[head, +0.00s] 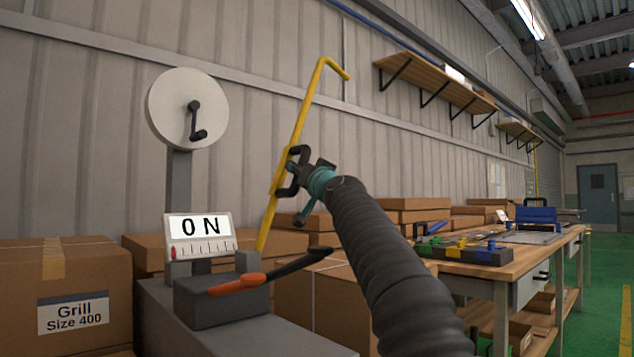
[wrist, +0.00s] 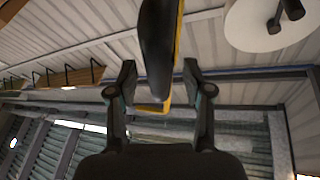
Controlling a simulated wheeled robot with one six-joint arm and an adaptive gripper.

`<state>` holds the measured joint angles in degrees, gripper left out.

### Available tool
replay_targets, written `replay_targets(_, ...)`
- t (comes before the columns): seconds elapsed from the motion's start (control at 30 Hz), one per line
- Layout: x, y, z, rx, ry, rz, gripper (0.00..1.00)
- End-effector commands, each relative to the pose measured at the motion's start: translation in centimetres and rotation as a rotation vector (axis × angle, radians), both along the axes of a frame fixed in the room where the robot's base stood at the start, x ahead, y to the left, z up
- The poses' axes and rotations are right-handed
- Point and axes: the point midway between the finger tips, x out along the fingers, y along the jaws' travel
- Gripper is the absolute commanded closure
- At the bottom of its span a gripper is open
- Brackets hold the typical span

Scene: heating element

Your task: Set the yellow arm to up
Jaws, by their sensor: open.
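The yellow arm (head: 308,98) is a long thin rod with a bent hook at its top. It rises from a grey mount on the machine and leans to the right of upright. My gripper (head: 284,172) is open at the rod's middle, with its fingers close around or beside it; contact is unclear. In the wrist view, the yellow arm (wrist: 179,42) shows between the fingers of my gripper (wrist: 158,78), partly hidden by a dark elongated shape.
An "ON" sign (head: 200,237), a white disc with a black crank (head: 170,108) and an orange-tipped black lever (head: 238,284) are on the machine. Cardboard boxes (head: 70,292) stand left and behind. A workbench (head: 480,273) stands at the right. The wall is close behind.

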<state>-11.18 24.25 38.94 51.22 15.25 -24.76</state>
Motion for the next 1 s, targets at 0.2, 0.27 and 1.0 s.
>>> replay_targets(0.2,-1.5,-0.8,-0.6,0.003,0.004,-0.009,0.49)
replay_targets(0.27,-1.9,-1.0,-0.7,0.003,0.004,-0.005,0.49)
replay_targets(1.0,-8.1,-3.6,-2.7,0.003,0.004,-0.008,0.49)
